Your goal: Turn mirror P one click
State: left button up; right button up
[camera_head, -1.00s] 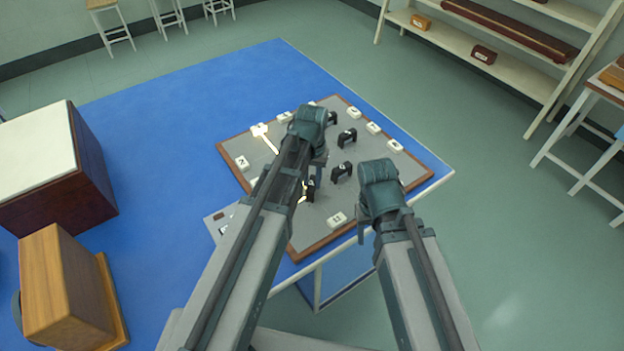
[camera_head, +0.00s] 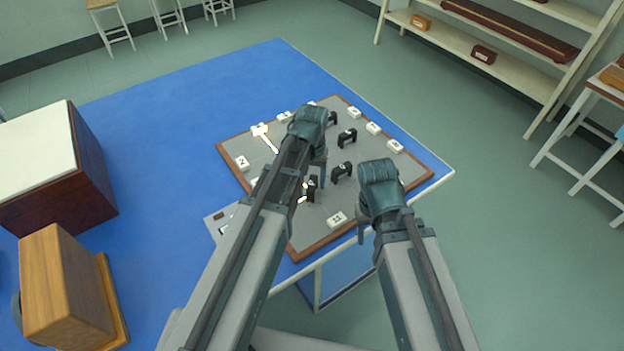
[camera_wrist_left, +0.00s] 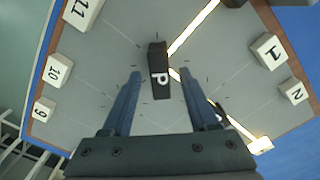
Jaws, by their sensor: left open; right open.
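Mirror P is a small black block with a white letter P, standing on the grey board. In the left wrist view mirror P (camera_wrist_left: 158,62) shows between the two fingertips of my left gripper (camera_wrist_left: 157,76), with a gap on each side. A bright beam meets it and leaves at an angle. In the head view the left gripper (camera_head: 318,178) points down over the board, and the black piece beside it (camera_head: 311,190) appears to be mirror P, partly hidden by the arm. My right gripper (camera_head: 362,228) is open and empty over the board's near right edge.
Another black mirror (camera_head: 341,172) stands close right of the left gripper. The blue table (camera_head: 190,110) is bare beyond the board.

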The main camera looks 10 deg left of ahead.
aim_at(313, 184)
pick_arm(q)
jog(key=shift+r, duration=0.15)
notch_tip(313, 184, up, 14)
jog(key=p, duration=1.3)
jog(key=shift+f+p, duration=0.2)
jog(key=shift+p, duration=0.2)
jog(key=s+d+f+m+b, duration=0.1)
jog(key=s+d+m, duration=0.1)
jog(key=s, duration=0.5)
jog(key=s+d+f+m+y+b, duration=0.1)
jog(key=s+d, duration=0.3)
jog(key=s, duration=0.4)
jog(key=shift+f+m+b, duration=0.35)
jog(key=shift+m+b, duration=0.05)
jog(key=shift+w, duration=0.1)
